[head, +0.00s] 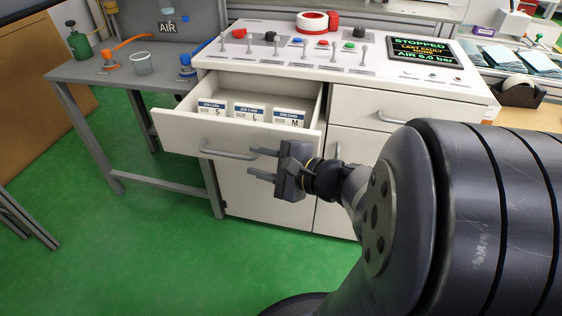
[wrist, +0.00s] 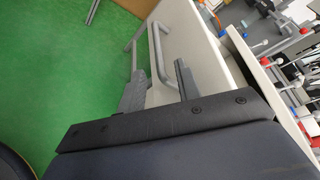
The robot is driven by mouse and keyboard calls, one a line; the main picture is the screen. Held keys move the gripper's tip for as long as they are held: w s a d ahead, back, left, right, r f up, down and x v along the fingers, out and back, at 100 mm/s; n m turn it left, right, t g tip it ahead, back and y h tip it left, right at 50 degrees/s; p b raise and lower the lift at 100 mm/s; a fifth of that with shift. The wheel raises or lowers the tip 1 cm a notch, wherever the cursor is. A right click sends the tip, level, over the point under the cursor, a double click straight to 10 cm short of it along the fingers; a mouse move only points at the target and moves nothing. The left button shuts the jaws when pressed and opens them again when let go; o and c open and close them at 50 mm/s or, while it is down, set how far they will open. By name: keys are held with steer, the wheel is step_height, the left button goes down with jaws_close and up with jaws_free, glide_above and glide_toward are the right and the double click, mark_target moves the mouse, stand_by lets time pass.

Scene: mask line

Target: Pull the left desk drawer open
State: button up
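The left desk drawer (head: 175,134) stands pulled out from the white desk in the head view, and its inside shows. Its grey bar handle (head: 222,154) is on the front panel. My gripper (head: 251,162) is at the right end of the handle, with its two fingers apart. In the wrist view the handle (wrist: 157,48) lies ahead of and partly between the spread fingers of my gripper (wrist: 160,72). No grip on it shows, and I cannot tell whether a finger touches it.
Job cards marked S, L and M (head: 249,112) stand in the drawer. A closed right drawer (head: 375,112) is beside it. A grey side table (head: 110,75) with a clear cup (head: 143,64) stands left. The green floor (head: 130,240) in front is clear.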

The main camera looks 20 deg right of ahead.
mark_target(242, 157)
steer(key=shift+p+v, duration=0.65)
steer(key=shift+v, duration=2.1)
steer(key=shift+a+f, duration=0.1)
steer(key=shift+f, duration=0.05)
steer(key=shift+b+x, duration=1.6)
steer(key=shift+x, duration=3.8)
